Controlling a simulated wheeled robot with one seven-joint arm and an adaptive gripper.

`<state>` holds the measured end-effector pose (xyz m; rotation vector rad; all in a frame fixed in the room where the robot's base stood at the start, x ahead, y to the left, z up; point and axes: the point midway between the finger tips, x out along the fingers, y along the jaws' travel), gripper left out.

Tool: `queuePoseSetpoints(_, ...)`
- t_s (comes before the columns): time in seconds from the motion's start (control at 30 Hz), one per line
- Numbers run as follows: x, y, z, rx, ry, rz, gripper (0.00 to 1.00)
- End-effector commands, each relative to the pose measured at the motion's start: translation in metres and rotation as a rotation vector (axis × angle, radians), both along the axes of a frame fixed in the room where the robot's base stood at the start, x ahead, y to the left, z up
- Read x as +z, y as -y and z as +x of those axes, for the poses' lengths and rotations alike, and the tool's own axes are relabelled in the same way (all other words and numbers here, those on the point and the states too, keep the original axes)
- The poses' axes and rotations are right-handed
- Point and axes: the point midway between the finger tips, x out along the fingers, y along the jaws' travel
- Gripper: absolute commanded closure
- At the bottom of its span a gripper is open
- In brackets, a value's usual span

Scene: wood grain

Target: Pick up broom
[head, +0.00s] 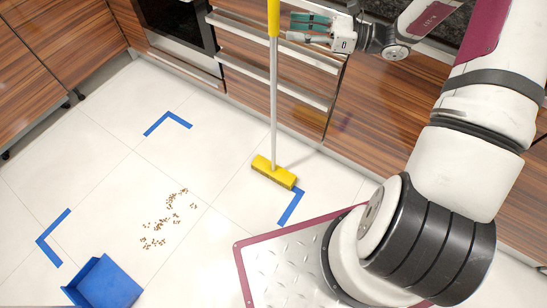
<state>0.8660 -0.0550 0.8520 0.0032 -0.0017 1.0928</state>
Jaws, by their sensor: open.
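The broom stands upright in the head view, with a yellow head (274,172) on the floor, a pale grey pole (273,100) and a yellow upper grip (273,18) that runs out of the top of the picture. My gripper (290,28) is at the top, just right of the yellow grip, with its fingers pointing left toward it. The fingers are open, with teal pads showing. I cannot tell whether the fingertips touch the pole or sit beside it.
Wooden cabinets and drawers (290,115) with metal handles stand behind the broom. Blue tape corners (291,208) mark the tiled floor. Brown crumbs (165,222) lie inside the marked area. A blue dustpan (103,284) is at the lower left. The floor between is clear.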

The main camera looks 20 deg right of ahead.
Motion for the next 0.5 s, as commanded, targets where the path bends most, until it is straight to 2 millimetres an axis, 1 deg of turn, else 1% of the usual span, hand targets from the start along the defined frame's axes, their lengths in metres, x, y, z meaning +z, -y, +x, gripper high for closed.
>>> queuePoseSetpoints(0.03, 0.000, -0.006, 0.002, 0.003, 0.000, -0.001, 0.55)
queuePoseSetpoints(0.1, -0.001, -0.012, 0.005, 0.004, 0.000, -0.002, 0.55)
queuePoseSetpoints(0.27, -0.001, -0.022, 0.011, 0.004, 0.000, -0.002, 0.55)
queuePoseSetpoints(0.5, -0.001, -0.052, 0.027, 0.005, 0.000, -0.002, 0.55)
